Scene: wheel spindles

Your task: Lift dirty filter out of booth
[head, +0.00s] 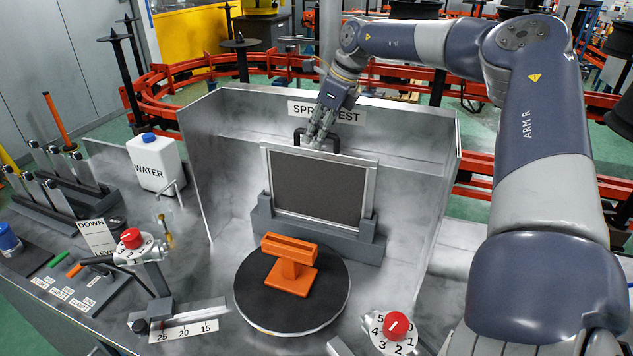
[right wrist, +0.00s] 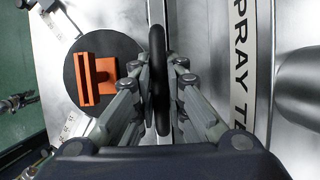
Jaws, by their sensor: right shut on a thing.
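The dirty filter (head: 318,187) is a dark grey panel in a light metal frame with a black handle (head: 331,139) on its top edge. It stands upright in the grey holder (head: 262,217) at the back of the metal spray booth (head: 200,150). My right gripper (head: 318,134) reaches down from above and is shut on the handle. In the right wrist view the handle (right wrist: 158,75) runs between the fingers of my right gripper (right wrist: 160,108). The filter's panel is hardly seen there. My left gripper is in neither view.
An orange stand (head: 291,272) sits on a round black turntable (head: 252,292) in front of the filter. A white water jug (head: 155,165) and red-knobbed dials (head: 397,324) are on the bench. Metal booth walls rise at the left, back and right.

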